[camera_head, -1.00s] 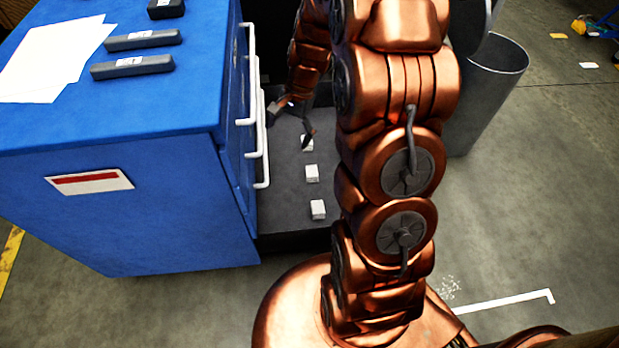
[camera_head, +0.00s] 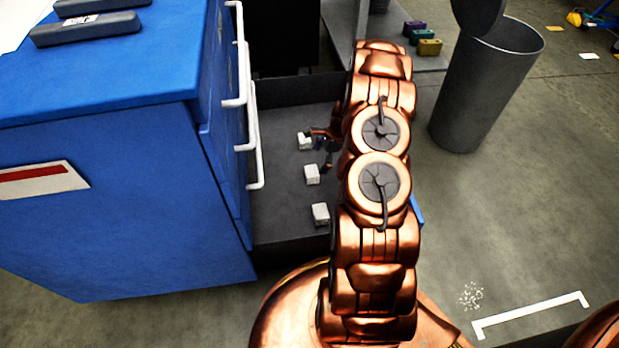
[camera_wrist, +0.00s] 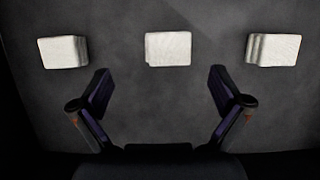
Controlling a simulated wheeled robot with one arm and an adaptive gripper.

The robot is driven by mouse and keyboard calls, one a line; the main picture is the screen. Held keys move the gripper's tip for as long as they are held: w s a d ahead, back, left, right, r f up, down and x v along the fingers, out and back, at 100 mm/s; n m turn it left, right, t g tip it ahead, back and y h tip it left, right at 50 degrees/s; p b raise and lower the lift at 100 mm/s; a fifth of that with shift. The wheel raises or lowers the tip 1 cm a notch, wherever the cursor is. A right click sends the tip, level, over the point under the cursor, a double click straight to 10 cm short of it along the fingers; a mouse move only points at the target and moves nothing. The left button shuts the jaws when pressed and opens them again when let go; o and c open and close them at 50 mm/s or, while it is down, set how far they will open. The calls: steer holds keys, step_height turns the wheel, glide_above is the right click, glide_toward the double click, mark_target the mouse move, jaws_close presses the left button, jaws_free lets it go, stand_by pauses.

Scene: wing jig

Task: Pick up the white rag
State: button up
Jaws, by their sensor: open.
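Three white folded rags lie in a row on the dark grey floor of an open drawer (camera_head: 275,205). In the head view they are the far rag (camera_head: 305,141), the middle rag (camera_head: 312,174) and the near rag (camera_head: 320,214). My gripper (camera_head: 321,150) is low over the drawer, to the right of the far and middle rags, partly hidden by my arm. In the wrist view my gripper (camera_wrist: 160,92) is open and empty, its fingers spread below the centre rag (camera_wrist: 168,48). The other rags show at left (camera_wrist: 63,52) and right (camera_wrist: 273,49). No rag is between the fingers.
The blue cabinet (camera_head: 120,200) with white handles (camera_head: 253,140) borders the drawer on the left. A grey bin (camera_head: 480,100) stands at the right. Small coloured blocks (camera_head: 424,38) sit on a grey surface behind. Floor at the lower right is mostly clear.

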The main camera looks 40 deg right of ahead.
mark_target(312, 172)
steer(key=shift+d+f, duration=0.15)
steer(key=shift+f, duration=0.75)
steer(key=shift+b+x, duration=0.5)
steer(key=shift+x, duration=0.3)
steer(key=shift+w+b+x, duration=0.25)
steer(key=shift+b+x, duration=0.4)
steer(key=shift+x, duration=0.65)
steer(key=shift+w+b+x, duration=0.2)
steer(key=shift+b+x, duration=0.45)
steer(key=shift+x, duration=0.7)
steer(key=shift+d, duration=0.2)
steer(key=c, duration=1.2)
steer(key=shift+r, duration=0.2)
step_height(312, 172, up, 10)
steer(key=p, duration=0.3)
steer(key=shift+f+p, duration=0.15)
steer(key=shift+p, duration=0.2)
